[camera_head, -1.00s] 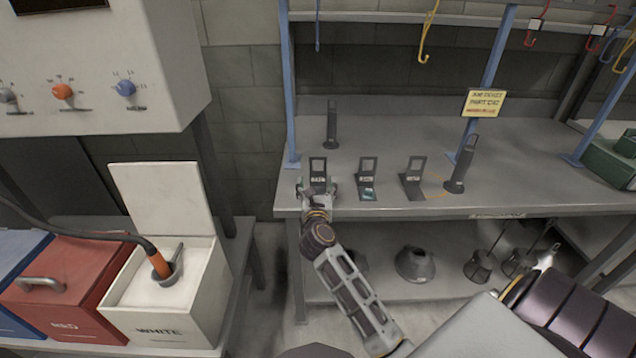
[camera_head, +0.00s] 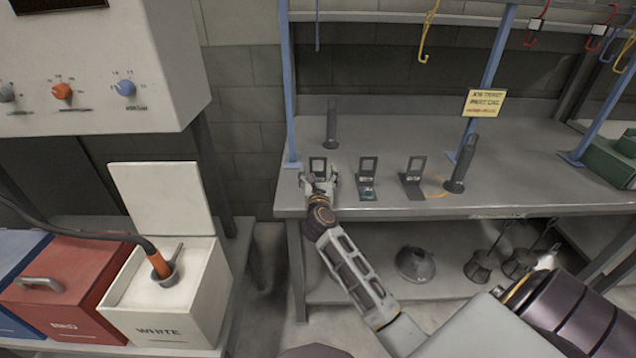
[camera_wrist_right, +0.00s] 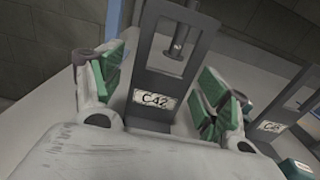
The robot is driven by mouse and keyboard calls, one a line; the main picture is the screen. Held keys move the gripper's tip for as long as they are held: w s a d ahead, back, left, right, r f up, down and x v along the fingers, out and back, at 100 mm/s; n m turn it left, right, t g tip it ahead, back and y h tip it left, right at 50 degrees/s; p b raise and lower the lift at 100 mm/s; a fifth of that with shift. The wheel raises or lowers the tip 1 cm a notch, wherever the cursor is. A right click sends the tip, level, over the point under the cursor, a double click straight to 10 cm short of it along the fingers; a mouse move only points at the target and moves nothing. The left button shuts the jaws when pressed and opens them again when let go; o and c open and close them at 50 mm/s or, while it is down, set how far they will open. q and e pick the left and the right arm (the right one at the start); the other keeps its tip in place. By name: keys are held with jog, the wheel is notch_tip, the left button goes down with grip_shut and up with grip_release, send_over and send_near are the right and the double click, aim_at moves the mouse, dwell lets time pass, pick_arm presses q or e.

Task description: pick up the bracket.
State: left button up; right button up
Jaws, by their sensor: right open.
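Several grey upright brackets with square windows stand in a row on the bench. The leftmost bracket (camera_head: 318,164) has my right gripper (camera_head: 319,183) right in front of it, covering its lower part in the head view. In the right wrist view the same bracket (camera_wrist_right: 176,75) carries a label reading C42 and rises between the spread green-padded fingers of my right gripper (camera_wrist_right: 165,95). The gripper is open, with a gap on each side. A middle bracket (camera_head: 368,166) and a right bracket (camera_head: 413,166) stand to its right. My left gripper is out of view.
Dark upright posts (camera_head: 331,125) and (camera_head: 463,165) stand on the bench (camera_head: 390,135). A yellow job ticket (camera_head: 484,103) hangs at the front. A neighbouring bracket (camera_wrist_right: 290,100) is close on the right in the wrist view. Hooks hang above; a lidded white box (camera_head: 165,300) stands left.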

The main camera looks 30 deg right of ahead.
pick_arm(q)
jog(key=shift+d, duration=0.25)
pick_arm(e)
jog(key=c, duration=1.5)
jog(key=shift+r, duration=0.2)
jog(key=shift+r, duration=0.65)
notch_tip(320, 180, up, 8)
jog(key=p, duration=0.2)
jog(key=shift+f+p, duration=0.25)
jog(key=shift+p, duration=0.05)
jog(key=shift+r, duration=0.5)
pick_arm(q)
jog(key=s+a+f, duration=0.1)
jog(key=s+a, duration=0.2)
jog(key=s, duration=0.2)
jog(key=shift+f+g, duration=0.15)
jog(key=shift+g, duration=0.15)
